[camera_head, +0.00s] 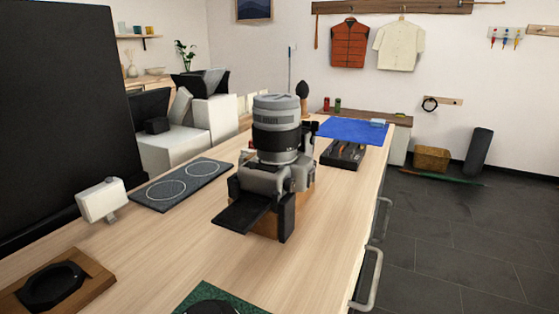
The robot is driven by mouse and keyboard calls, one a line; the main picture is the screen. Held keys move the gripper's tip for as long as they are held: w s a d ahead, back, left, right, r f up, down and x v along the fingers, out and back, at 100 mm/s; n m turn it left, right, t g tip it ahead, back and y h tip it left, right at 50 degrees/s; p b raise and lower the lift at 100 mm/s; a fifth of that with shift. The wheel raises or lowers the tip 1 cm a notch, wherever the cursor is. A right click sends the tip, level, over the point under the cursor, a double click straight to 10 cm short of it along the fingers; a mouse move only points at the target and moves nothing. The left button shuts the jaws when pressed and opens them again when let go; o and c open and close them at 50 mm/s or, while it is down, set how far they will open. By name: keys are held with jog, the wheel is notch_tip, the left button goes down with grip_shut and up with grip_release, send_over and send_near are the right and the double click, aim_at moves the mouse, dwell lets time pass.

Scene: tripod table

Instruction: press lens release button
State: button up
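A grey and black camera body (265,182) lies on the wooden counter with its lens (276,128) pointing straight up. The lens is grey with a wide black ring and looks seated on the body. A flat black panel (243,211) sticks out from the body toward the front left. Part of a wooden block shows at the camera's right side and base. The lens release button is too small to make out or is hidden. My gripper is not in view.
A dark mat with two rings (182,184) and a white device (102,201) are left of the camera. A wooden holder (98,275) and a green mat (196,293) lie in front. A black tray (343,155) is behind right. The counter (310,263) is clear front right.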

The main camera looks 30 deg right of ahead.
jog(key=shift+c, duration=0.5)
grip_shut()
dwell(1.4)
